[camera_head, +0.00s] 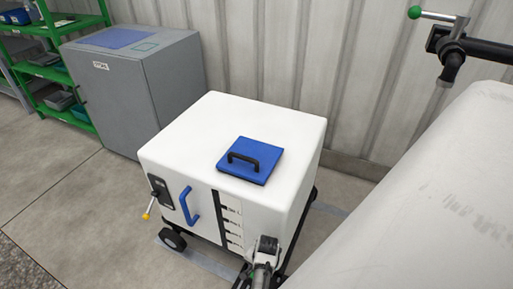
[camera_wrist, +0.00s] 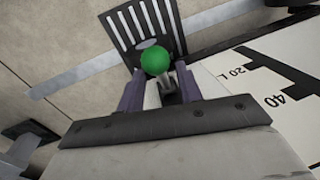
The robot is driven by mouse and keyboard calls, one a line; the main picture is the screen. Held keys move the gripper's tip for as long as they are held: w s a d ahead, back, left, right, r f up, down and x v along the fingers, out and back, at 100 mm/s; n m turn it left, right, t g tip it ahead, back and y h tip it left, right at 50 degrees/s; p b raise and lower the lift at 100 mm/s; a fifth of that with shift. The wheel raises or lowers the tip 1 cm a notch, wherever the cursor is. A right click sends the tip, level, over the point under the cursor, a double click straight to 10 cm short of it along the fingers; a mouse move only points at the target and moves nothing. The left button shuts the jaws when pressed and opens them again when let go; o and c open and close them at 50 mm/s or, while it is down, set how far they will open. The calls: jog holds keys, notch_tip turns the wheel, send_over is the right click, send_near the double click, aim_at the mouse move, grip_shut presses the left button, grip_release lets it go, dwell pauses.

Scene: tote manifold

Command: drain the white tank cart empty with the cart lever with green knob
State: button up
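The white tank cart (camera_head: 185,150) stands mid-floor, with a blue lid (camera_head: 236,172), a blue front handle (camera_head: 189,206) and a level gauge (camera_head: 230,228). In the wrist view, the green knob (camera_wrist: 155,61) of a lever is between and just ahead of the fingertips of my gripper (camera_wrist: 159,76). The fingers look apart, with a grey stem behind the knob; I cannot tell whether they touch it. The gauge (camera_wrist: 277,80) shows "20 L" and "40" at right. In the head view, grey hardware at the cart's lower front corner hides the lever.
A yellow-tipped lever (camera_head: 147,214) sticks out at the cart's left front. Another green-knobbed lever (camera_head: 430,14) is on a dark pipe at upper right, above a big white surface (camera_head: 440,190). A grey cabinet (camera_head: 150,90) and green shelf (camera_head: 62,68) stand at left. Floor left of the cart is clear.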

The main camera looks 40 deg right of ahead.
jog(key=shift+w+f, duration=0.2)
jog(key=shift+f, duration=1.1)
jog(key=shift+c, duration=0.4)
grip_shut()
